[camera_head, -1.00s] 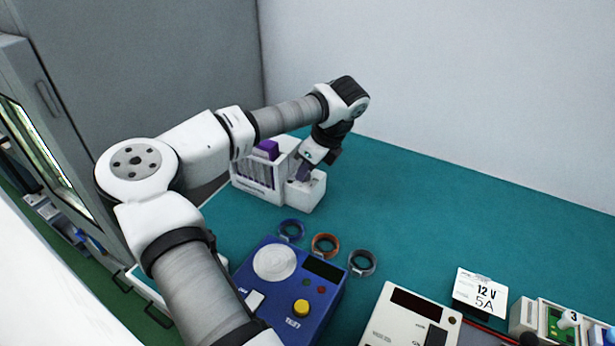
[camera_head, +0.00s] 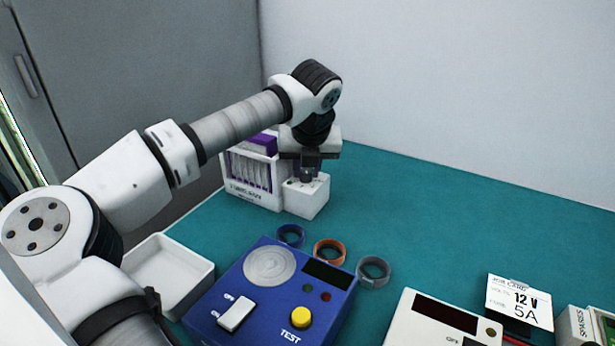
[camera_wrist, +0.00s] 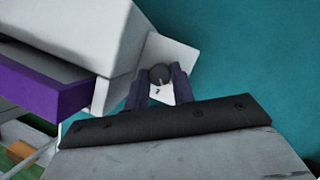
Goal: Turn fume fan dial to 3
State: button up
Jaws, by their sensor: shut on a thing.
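The fume fan is a white box with a purple part on top (camera_head: 249,190) at the back left of the teal bench, with a smaller white control box (camera_head: 306,197) at its right side. My gripper (camera_head: 306,176) points down onto the top of that control box. In the wrist view, a round dark dial (camera_wrist: 160,76) with a light pointer line sits between my two fingertips (camera_wrist: 160,88), which are shut on it. A small mark shows beside the dial, too small to read. The dial's setting cannot be told.
A blue tester (camera_head: 270,290) with a yellow button stands in front, beside a white tray (camera_head: 205,270). Blue, orange and grey rings (camera_head: 330,252) lie behind it. A cream meter (camera_head: 440,322) and a 12 V 5A card (camera_head: 519,301) are at right. The bench right of the fan is clear.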

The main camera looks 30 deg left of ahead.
jog(key=m, duration=0.2)
jog(key=m+t+h+b, duration=0.1)
jog(key=m, duration=0.2)
jog(key=shift+a+h, duration=0.15)
jog(key=shift+h, duration=0.15)
dwell(0.4)
jog(key=o, duration=1)
